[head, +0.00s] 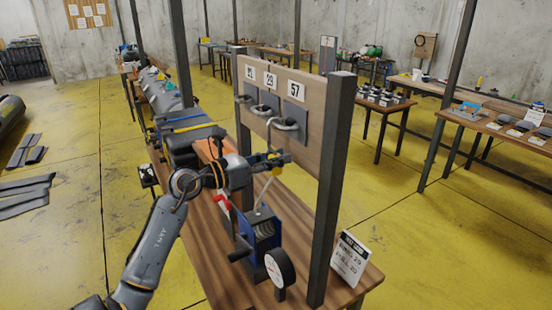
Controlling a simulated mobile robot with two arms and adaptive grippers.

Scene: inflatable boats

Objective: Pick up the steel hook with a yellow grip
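My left gripper (268,162) reaches in from the left above the wooden table, just in front of the ring board. It appears shut on the steel hook, whose yellow grip (282,158) shows at the fingers. The fingers hide part of the hook. A pale line (266,189) rises at a slant from the blue winch (263,236) to the gripper. Thin steel shows above the fingers, close below the ring under label 57 (287,124); I cannot tell whether they touch. My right gripper is not in view.
The wooden board (315,115) carries rings under labels 21, 29 and 57, between dark posts (332,190). A round gauge (279,268) and a card reading ring 29, pull 20 (349,258) stand on the near table. Other tables (505,131) stand at right; yellow floor between is clear.

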